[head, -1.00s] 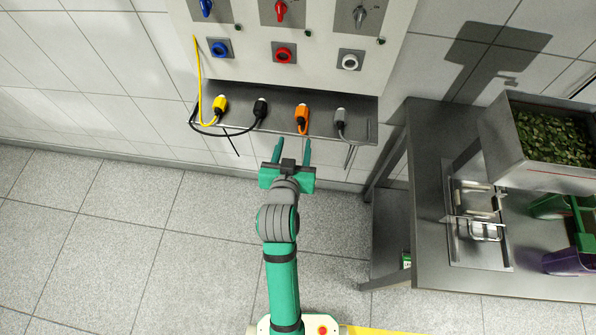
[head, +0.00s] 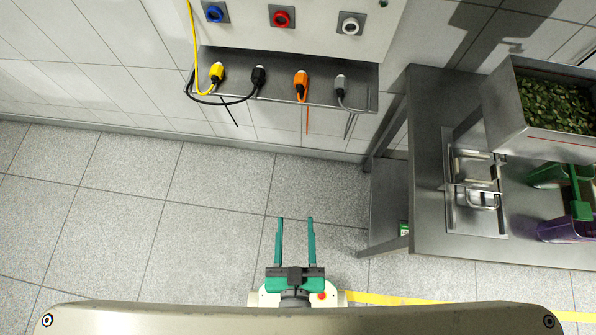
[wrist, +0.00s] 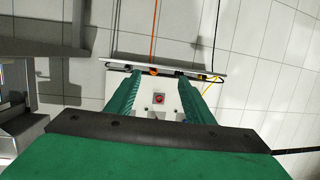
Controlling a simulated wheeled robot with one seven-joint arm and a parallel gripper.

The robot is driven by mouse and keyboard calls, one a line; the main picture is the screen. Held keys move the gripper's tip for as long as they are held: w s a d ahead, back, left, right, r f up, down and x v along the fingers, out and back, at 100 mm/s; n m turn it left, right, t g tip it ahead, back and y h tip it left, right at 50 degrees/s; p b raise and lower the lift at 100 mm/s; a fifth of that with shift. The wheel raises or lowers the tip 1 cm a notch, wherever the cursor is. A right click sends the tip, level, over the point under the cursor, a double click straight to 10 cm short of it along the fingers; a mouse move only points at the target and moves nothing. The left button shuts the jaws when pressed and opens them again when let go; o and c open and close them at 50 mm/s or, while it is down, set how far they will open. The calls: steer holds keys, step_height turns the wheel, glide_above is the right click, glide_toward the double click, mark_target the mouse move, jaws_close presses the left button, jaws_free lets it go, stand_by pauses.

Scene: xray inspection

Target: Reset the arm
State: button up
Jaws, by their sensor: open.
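My gripper (head: 295,238) is in the lower middle of the head view, close in front of my body. Its two green fingers stand apart and parallel, pointing toward the wall, with nothing between them. In the wrist view my gripper (wrist: 157,95) also shows open, with free space between the fingers. The rest of my arm is mostly hidden behind the pale edge of my body at the bottom of the head view.
A wall panel with blue (head: 215,13), red (head: 282,17) and white (head: 350,24) sockets hangs ahead. A shelf (head: 330,75) below it holds yellow, black, orange and grey plugs. A steel table (head: 430,225) stands right. The floor (head: 190,230) left is clear.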

steer(key=shift+s+d+r, duration=0.2)
steer(key=shift+s+r, duration=0.1)
steer(key=shift+s, duration=0.4)
steer(key=shift+s+d+r, duration=0.15)
steer(key=shift+s+r, duration=0.15)
steer(key=shift+s, duration=0.4)
